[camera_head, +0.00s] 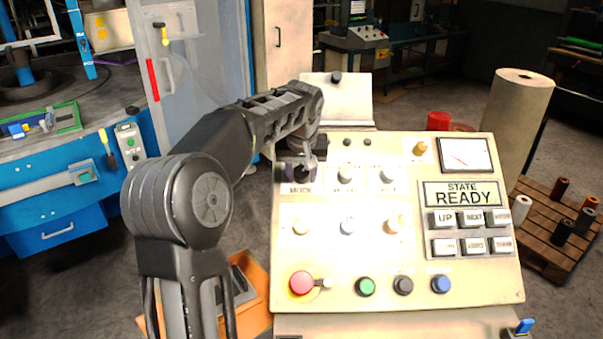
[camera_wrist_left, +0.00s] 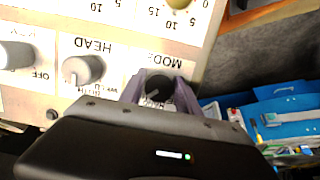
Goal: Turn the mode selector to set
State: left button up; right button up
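The mode selector is a dark round knob at the upper left of the cream control panel (camera_head: 400,265), above the MODE label (camera_head: 299,189). In the left wrist view the knob (camera_wrist_left: 158,86) shows a pale pointer line, and the label there is upside down and partly covered. My left gripper (camera_head: 304,168) reaches down to the knob. Its two purple fingers (camera_wrist_left: 160,90) stand on either side of the knob, close to it; whether they press on it I cannot tell. The selector's position words are hidden. My right gripper is not in view.
A HEAD knob (camera_wrist_left: 84,70) sits beside the mode selector. A red mushroom button (camera_head: 301,282) and several coloured buttons line the panel's lower edge. A display (camera_head: 462,193) reads STATE READY. A blue workbench (camera_head: 60,190) stands left, and a pallet (camera_head: 545,225) with spools right.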

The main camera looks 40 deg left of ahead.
pick_arm(q)
grip_shut()
jog(key=shift+n, duration=0.3)
jog(key=n+b, duration=0.2)
jog(key=shift+f+n+t+b, duration=0.15)
jog(key=shift+n+t+b, duration=0.25)
jog(key=n+t+h+b, duration=0.1)
jog(key=n+b, duration=0.2)
jog(key=n, duration=0.2)
jog(key=shift+w, duration=0.1)
jog(key=n+t+b, duration=0.1)
jog(key=n+b, duration=0.3)
jog(key=n, duration=0.1)
jog(key=shift+w, duration=0.1)
jog(key=shift+r+n+t+b, duration=0.2)
jog(key=shift+n+t+b, duration=0.2)
jog(key=shift+n+b, duration=1.1)
jog(key=shift+n+p, duration=0.4)
jog(key=shift+n, duration=0.1)
